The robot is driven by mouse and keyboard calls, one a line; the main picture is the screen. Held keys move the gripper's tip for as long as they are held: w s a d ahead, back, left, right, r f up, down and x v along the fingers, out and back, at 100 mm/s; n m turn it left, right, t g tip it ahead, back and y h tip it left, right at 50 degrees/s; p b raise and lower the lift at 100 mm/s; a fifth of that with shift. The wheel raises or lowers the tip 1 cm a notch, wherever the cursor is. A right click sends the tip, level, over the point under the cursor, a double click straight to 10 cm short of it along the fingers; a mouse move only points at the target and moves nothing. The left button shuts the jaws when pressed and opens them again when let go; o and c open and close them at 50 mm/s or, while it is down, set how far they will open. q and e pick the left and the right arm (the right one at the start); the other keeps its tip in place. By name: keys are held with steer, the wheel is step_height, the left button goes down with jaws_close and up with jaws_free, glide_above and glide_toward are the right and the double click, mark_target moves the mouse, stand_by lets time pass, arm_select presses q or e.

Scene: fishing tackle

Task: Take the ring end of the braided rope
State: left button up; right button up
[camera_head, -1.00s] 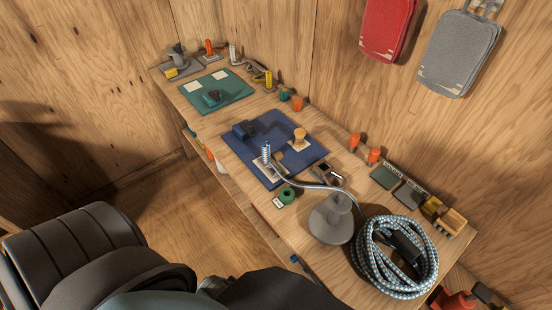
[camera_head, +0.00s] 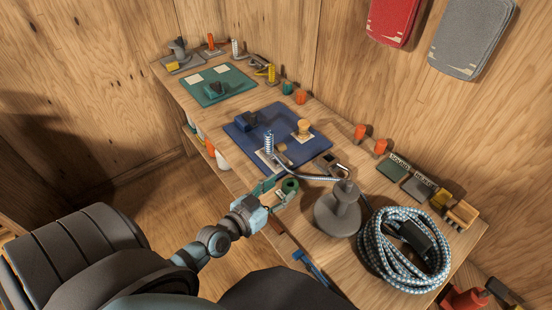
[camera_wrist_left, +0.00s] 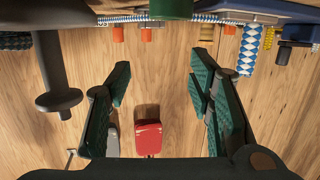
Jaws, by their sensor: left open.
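The braided rope (camera_head: 372,245) is blue-white and lies coiled at the table's near right, with a dark piece across it. A braided length runs left past the grey stand (camera_head: 338,212) to an upright braided end (camera_head: 268,143) by the blue mat. I cannot clearly make out a ring.
The blue mat (camera_head: 243,135) and green mat (camera_head: 222,96) hold small parts farther left. Orange cylinders (camera_head: 380,147) stand along the wall side. Small boxes (camera_head: 461,214) sit at the right. The wall rises behind the table.

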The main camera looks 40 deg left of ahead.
mark_target(267, 138)
arm_select(q)
steer(key=a+n+y, duration=0.1)
steer(key=a+y, duration=0.1)
steer(key=a, duration=0.1)
steer(key=w+a+r+n+t+y, duration=0.1)
steer(key=a+y, duration=0.1)
steer(key=a, duration=0.2)
steer(key=a+n+y, duration=0.1)
steer(key=a, duration=0.2)
steer(key=shift+w+a+r+n+t+y, duration=0.3)
steer(key=shift+a+y, duration=0.1)
steer(key=b+x, duration=0.5)
steer(key=x, duration=0.8)
steer(key=shift+w+r, duration=0.15)
steer(key=shift+w, duration=0.05)
steer(key=shift+s+r, duration=0.1)
jaws_close()
